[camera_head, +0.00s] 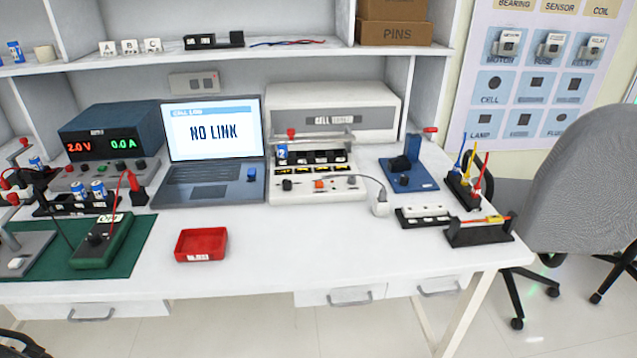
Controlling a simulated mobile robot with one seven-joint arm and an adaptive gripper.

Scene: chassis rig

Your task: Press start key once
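The white cell tester (285,195) stands at the back middle of the table, right of the laptop. Its front panel carries a dark knob (287,184), an orange button (319,184) and a small pale part at the right. The panel lettering is too small to read, so I cannot tell which of these is the start key. One blue-and-white cell (282,154) stands in the leftmost place of the tester's row; the other places look dark. My gripper is not in view.
The laptop (215,186) reads "NO LINK". A red tray (202,245) lies in front of it. A power supply (112,135) and meter (103,240) are at left. A blue fixture (409,175) and black holders (480,233) are at right.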

